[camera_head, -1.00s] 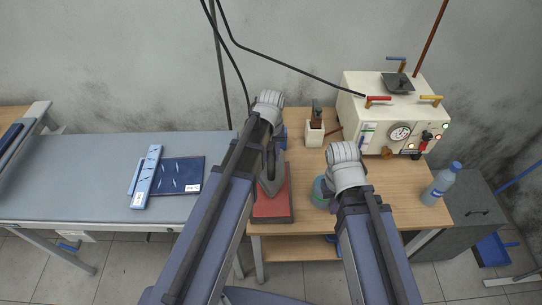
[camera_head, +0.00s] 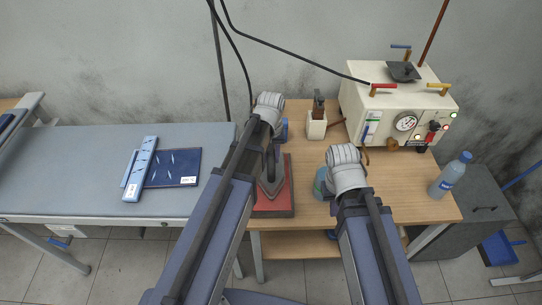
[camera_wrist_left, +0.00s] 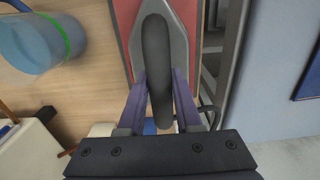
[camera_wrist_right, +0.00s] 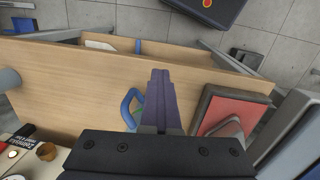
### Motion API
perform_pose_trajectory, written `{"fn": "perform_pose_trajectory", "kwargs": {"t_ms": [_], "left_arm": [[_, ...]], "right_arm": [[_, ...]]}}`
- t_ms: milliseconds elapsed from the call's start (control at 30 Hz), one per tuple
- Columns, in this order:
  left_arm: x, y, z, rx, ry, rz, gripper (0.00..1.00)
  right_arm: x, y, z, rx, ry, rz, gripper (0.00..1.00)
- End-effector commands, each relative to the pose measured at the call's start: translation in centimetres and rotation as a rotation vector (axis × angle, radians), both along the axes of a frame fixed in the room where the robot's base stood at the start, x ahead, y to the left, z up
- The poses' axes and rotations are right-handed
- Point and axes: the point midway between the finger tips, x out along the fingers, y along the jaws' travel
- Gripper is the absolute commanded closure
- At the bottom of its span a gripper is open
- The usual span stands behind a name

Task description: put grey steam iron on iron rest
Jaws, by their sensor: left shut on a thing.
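The grey steam iron (camera_head: 270,186) with a dark handle (camera_wrist_left: 158,70) is over the red pad of the iron rest (camera_head: 283,206), its tip toward the near side. Red pad (camera_wrist_left: 198,14) shows on both sides of the iron in the left wrist view; I cannot tell whether it touches. My left gripper (camera_wrist_left: 160,85) is shut on the iron's handle. In the head view my left wrist partly hides the iron. My right gripper (camera_wrist_right: 163,80) has its fingers together with nothing visible between them, to the right of the rest. The rest also shows in the right wrist view (camera_wrist_right: 205,112).
A teal-blue cylinder (camera_head: 319,184) stands close beside my right gripper. A cream boiler (camera_head: 352,102) with gauge and handles stands at the back right, a water bottle (camera_head: 450,176) at the right. The padded ironing table (camera_head: 90,170) with folded blue cloth is left. Cables hang behind.

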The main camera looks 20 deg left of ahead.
Motion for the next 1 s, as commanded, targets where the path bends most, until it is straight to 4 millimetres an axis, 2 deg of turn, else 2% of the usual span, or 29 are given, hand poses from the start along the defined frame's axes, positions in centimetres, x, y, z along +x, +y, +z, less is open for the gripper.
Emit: {"fn": "perform_pose_trajectory", "kwargs": {"t_ms": [367, 400, 633, 1000], "left_arm": [[0.0, 0.0, -0.21, 0.0, 0.0, 0.0, 1.0], [0.0, 0.0, -0.15, 0.0, 0.0, 0.0, 0.63], [0.0, 0.0, -0.13, 0.0, 0.0, 0.0, 0.37], [0.0, 0.0, 0.15, 0.0, 0.0, 0.0, 0.37]], "right_arm": [[0.0, 0.0, -0.21, 0.0, 0.0, 0.0, 1.0], [0.0, 0.0, -0.15, 0.0, 0.0, 0.0, 1.0], [0.0, 0.0, -0.13, 0.0, 0.0, 0.0, 1.0], [0.0, 0.0, 0.15, 0.0, 0.0, 0.0, 1.0]]}}
